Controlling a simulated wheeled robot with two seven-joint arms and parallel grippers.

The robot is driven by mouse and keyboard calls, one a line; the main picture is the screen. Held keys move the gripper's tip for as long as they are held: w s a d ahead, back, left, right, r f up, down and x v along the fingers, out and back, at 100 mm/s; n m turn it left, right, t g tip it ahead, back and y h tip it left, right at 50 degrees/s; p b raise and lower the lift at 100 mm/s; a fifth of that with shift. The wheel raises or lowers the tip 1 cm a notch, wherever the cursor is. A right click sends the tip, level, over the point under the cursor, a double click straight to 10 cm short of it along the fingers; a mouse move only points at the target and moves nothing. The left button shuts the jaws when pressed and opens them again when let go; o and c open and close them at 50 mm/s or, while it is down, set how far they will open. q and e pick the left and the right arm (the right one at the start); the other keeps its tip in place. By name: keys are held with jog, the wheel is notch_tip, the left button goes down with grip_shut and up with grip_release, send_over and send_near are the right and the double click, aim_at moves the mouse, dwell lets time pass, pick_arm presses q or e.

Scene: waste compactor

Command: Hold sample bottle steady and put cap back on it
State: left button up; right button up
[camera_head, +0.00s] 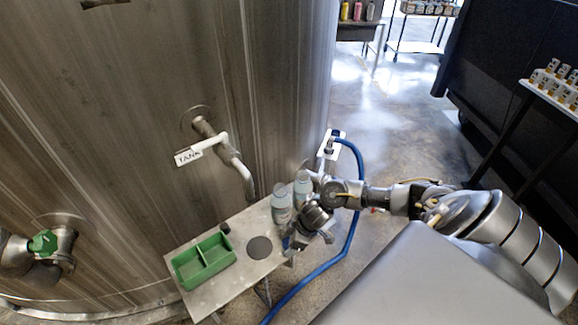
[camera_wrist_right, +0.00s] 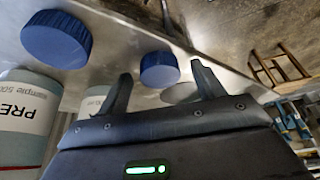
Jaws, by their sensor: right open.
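Two pale sample bottles stand together at the right end of the small metal table; the nearer one (camera_head: 281,205) is left of the other (camera_head: 302,187). In the right wrist view a labelled bottle (camera_wrist_right: 25,125) is at the left edge, with part of another bottle (camera_wrist_right: 94,102) beside it. A large blue cap (camera_wrist_right: 56,38) and a smaller-looking blue cap (camera_wrist_right: 160,68) also show there. I cannot tell whether either cap sits on a bottle. My right gripper (camera_wrist_right: 163,88) is open, with the smaller-looking cap in view between its fingertips. My left gripper is not in view.
The table (camera_head: 212,300) also holds a green divided tray (camera_head: 203,261) and a dark round disc (camera_head: 260,247). A blue hose (camera_head: 357,200) curves past my right arm to the floor.

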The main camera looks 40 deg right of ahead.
aim_at(286, 243)
jog(key=c, duration=1)
jog(key=shift+c, duration=0.2)
jog(key=shift+r, duration=0.5)
jog(key=r, duration=0.3)
jog(key=shift+s, duration=0.25)
jog(key=s+a+r, duration=0.2)
jog(key=s+r, duration=0.7)
jog(key=s, duration=0.4)
jog(key=shift+s+a+p, duration=0.15)
jog(key=shift+p, duration=0.15)
